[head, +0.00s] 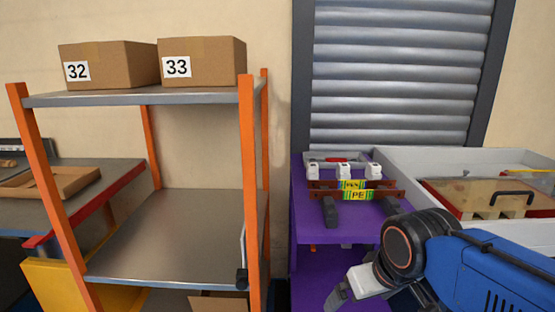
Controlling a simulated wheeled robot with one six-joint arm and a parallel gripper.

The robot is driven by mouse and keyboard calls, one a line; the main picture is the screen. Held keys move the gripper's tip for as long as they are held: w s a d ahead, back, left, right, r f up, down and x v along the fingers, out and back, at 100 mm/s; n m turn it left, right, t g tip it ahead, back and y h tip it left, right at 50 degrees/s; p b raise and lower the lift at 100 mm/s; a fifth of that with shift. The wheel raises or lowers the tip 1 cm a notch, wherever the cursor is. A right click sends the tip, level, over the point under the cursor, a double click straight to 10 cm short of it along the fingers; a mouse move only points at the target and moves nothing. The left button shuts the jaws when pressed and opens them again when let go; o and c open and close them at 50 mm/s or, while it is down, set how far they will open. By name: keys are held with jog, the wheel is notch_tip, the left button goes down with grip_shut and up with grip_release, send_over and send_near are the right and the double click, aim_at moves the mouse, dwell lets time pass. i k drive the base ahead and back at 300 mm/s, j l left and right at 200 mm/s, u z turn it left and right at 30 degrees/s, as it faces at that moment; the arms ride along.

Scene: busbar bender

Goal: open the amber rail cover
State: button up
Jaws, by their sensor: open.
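The amber rail cover (465,192) is a tan see-through panel at the right, inside a grey-white walled bench. It lies flat and looks closed, with red edging showing beside it. A black bow handle (512,193) stands on it. My gripper (338,296) is low in the picture, in front of the purple bench and well to the left of the cover. It is open, pointing down and left, and touches nothing that I can see. My blue arm hides the front of the bench below the cover.
A purple bench (303,225) carries copper bars with yellow-green "PE" labels (358,195) and white holders. An orange-post shelf (249,190) with boxes 32 (115,65) and 33 (208,62) stands left. A grey shutter (395,75) closes the back.

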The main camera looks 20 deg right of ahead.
aim_at(508, 190)
jog(key=z, duration=1.45)
